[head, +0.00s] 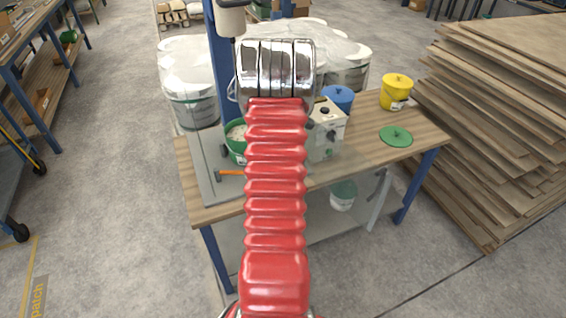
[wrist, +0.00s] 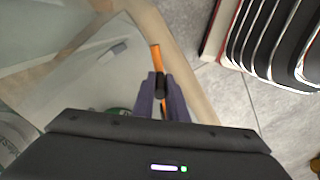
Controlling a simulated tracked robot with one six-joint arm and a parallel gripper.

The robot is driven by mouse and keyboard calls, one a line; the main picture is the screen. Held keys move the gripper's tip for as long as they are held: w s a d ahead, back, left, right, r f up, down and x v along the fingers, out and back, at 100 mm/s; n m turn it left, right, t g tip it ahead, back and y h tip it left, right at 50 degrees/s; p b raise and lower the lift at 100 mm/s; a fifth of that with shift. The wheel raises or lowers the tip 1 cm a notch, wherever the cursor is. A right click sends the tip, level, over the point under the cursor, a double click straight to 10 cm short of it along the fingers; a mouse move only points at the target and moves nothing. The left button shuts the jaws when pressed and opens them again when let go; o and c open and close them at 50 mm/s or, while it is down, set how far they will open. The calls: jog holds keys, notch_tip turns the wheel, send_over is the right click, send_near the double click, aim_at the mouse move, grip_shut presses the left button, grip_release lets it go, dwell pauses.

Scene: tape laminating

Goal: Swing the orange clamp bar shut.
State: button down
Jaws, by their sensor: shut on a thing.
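The orange clamp bar (head: 231,173) lies low over the grey plate on the bench in the head view, with a dark piece at its left end. Its right part is hidden behind my red arm. In the wrist view the orange clamp bar (wrist: 155,57) runs from above down between the two dark fingers of my gripper (wrist: 161,84). The gripper is shut on the bar, with a dark part of it between the fingers. My gripper is hidden behind the arm in the head view.
The wooden bench (head: 360,157) carries a green tub (head: 235,140), a grey control box (head: 326,132), a blue-lidded pot (head: 338,97), a yellow pot (head: 396,92) and a green lid (head: 396,136). Stacked boards (head: 500,110) stand at right. The bench's right front is clear.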

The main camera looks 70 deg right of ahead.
jog(key=c, duration=1.8)
grip_release()
jog(key=shift+o, duration=0.2)
jog(key=shift+r, duration=0.15)
notch_tip(320, 180, up, 13)
jog(key=shift+r, duration=0.2)
jog(key=shift+c, duration=0.5)
